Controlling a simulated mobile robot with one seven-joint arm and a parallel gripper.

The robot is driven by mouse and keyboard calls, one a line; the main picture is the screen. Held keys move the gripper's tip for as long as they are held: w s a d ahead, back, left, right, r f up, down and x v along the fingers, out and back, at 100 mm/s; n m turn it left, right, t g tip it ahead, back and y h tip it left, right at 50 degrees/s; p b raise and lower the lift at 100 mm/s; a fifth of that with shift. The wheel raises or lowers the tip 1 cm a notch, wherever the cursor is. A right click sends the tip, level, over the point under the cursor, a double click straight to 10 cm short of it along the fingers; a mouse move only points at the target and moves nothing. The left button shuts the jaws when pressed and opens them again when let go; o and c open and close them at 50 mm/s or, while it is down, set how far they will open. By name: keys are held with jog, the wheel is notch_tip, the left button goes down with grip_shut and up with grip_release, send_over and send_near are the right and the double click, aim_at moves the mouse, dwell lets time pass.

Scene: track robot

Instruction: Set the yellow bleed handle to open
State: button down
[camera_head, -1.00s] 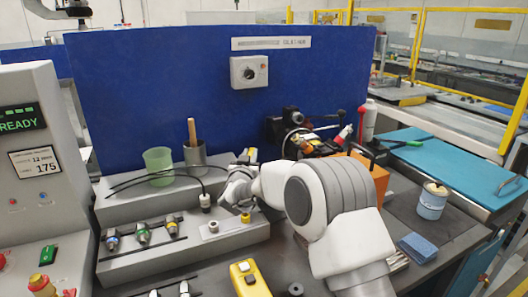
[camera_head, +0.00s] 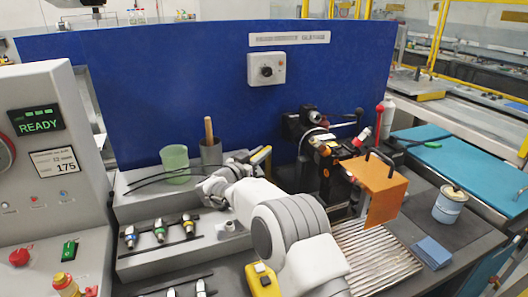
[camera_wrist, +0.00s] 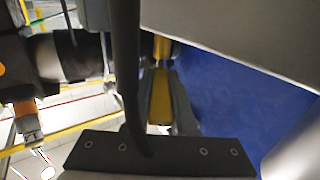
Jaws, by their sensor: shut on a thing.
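My gripper (camera_wrist: 160,105) shows in the wrist view with its fingers closed on both sides of a yellow piece, which I take to be the yellow bleed handle (camera_wrist: 160,95). A narrower yellow part continues above it, beside a grey surface. In the head view my gripper (camera_head: 248,158) is at the back of the bench, near the blue panel, with a small yellow end (camera_head: 262,155) at its tip. The handle's mount is hidden, and I cannot tell its setting.
A green cup (camera_head: 175,164) and a grey cup (camera_head: 211,157) stand left of my gripper. A black machine with levers (camera_head: 325,145) and an orange plate (camera_head: 386,192) stand to the right. A metal grate (camera_head: 375,260) lies in front. A dark curved bar (camera_wrist: 125,70) crosses the wrist view.

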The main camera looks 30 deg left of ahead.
jog(key=shift+r, duration=0.1)
jog(key=c, duration=0.7)
grip_release()
jog(key=shift+c, duration=0.2)
jog(key=s+a, duration=0.1)
jog(key=s, duration=1.6)
jog(key=shift+s+a, duration=0.15)
jog(key=shift+a, duration=0.25)
